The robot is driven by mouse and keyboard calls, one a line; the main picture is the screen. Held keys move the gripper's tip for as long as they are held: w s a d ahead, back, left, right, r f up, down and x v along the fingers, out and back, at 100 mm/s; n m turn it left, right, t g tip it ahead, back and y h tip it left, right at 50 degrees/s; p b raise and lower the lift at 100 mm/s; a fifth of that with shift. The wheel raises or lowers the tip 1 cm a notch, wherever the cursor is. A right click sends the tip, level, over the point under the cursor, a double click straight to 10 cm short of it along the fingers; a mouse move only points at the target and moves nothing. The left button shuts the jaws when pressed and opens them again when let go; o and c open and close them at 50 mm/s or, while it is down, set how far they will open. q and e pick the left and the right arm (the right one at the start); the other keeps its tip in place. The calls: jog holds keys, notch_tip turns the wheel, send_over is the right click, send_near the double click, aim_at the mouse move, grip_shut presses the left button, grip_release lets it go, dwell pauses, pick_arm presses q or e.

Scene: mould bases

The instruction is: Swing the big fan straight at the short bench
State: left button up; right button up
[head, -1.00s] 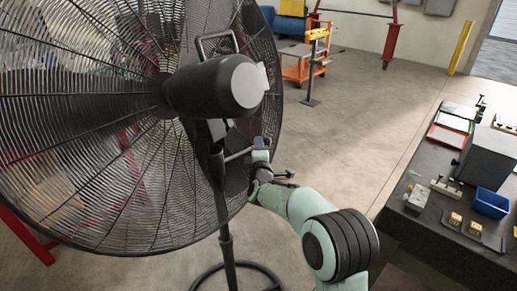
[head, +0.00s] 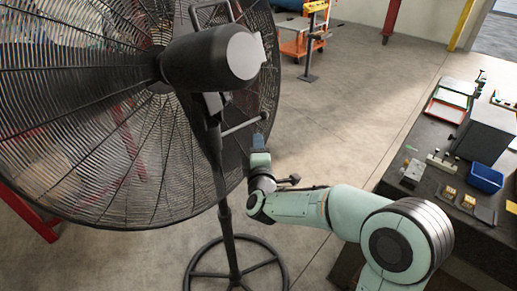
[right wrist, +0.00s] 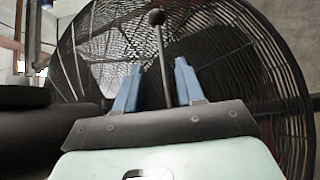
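The big black fan (head: 112,190) fills the left of the head view, its cage turned to the left and its dark motor housing (head: 205,62) towards me. A thin handle bar (head: 240,125) sticks out to the right below the housing. My right gripper (head: 259,142) is just below the bar's end. In the right wrist view, its two blue fingers (right wrist: 157,80) are apart. The ball-tipped bar (right wrist: 158,48) shows between them, not visibly clamped. The fan cage (right wrist: 240,60) stands behind. My left gripper is not in view.
A dark-topped bench (head: 412,150) stands at the right with a grey box, a blue bin (head: 486,178) and trays. I cannot tell if it is the short bench. An orange cart (head: 300,42) stands at the back. The floor between is clear.

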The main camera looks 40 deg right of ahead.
jog(key=shift+s+a, duration=0.25)
jog(key=shift+s, duration=0.05)
dwell(0.4)
jog(key=w+a+f+m+g+y, duration=0.1)
jog(key=a+f+y, duration=0.25)
jog(key=f, duration=0.55)
jog(key=w+a+f+g+y, duration=0.15)
jog(key=a+f, duration=0.25)
jog(key=f, duration=0.5)
jog(key=s+a+f+m+g+y, duration=0.1)
jog(key=s+a+f+m+y, duration=0.2)
jog(key=f, duration=0.5)
jog(key=s+a+f+m+g+y, duration=0.1)
jog(key=s+a+f+g, duration=0.2)
jog(key=f, duration=0.5)
jog(key=s+a+f+m+g+y, duration=0.2)
jog(key=s+a+f, duration=0.3)
jog(key=s, duration=0.3)
jog(key=s+a+f+m+g+y, duration=0.2)
jog(key=s+a+f+m+g, duration=0.1)
jog(key=s, duration=0.5)
jog(key=s+a+f+m+g+y, duration=0.2)
jog(key=s+a+f+m+g, duration=0.1)
jog(key=s+a+f, duration=0.4)
jog(key=shift+s+a+f+m+p, duration=0.25)
jog(key=shift+s+a+m+p, duration=0.2)
jog(key=shift+s+m, duration=0.25)
